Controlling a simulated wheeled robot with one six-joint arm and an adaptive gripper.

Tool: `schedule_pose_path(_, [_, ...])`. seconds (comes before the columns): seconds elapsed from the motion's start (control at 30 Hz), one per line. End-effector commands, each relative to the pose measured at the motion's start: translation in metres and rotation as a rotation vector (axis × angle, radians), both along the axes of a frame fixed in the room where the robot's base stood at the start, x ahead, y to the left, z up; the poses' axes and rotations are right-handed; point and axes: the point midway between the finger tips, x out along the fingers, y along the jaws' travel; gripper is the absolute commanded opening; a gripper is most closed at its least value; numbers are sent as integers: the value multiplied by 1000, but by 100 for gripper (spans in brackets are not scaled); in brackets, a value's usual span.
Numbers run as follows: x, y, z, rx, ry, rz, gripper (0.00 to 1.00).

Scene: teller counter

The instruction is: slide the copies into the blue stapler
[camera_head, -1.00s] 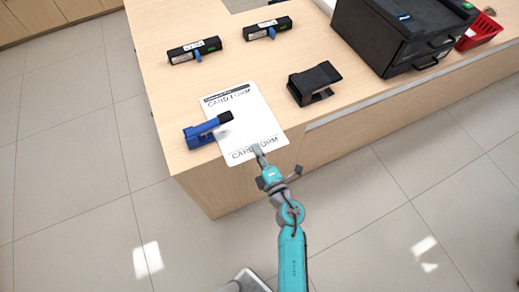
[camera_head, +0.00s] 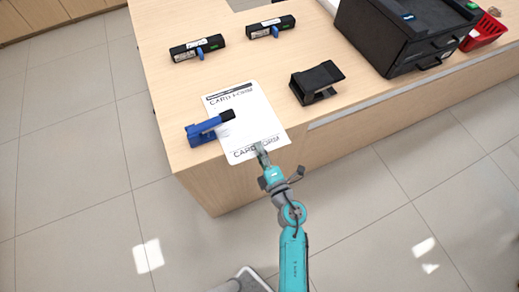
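The copies (camera_head: 252,115) are white sheets printed "CARD FORM", lying at the near left corner of the counter. Their near edge reaches the counter's front edge. The blue stapler (camera_head: 201,136) stands at their left side, and its dark-tipped arm reaches over their left edge. I cannot tell whether the paper is inside its jaw. My gripper (camera_head: 262,151) is at the near edge of the copies, one finger showing above the paper and the other hidden. It appears shut on that edge.
The wooden counter (camera_head: 165,90) also bears a black punch-like device (camera_head: 318,80), two black devices with blue levers (camera_head: 197,48) (camera_head: 270,27), a black drawer unit (camera_head: 400,35) and a red basket (camera_head: 487,32). The counter left of the stapler is clear.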

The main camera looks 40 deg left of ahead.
Motion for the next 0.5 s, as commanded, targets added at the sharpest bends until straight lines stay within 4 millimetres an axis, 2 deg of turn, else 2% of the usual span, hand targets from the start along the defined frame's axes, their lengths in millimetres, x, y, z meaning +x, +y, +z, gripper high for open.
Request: schedule_pose_path(0.5, [-34,-85,-1,-1,1,-4,35])
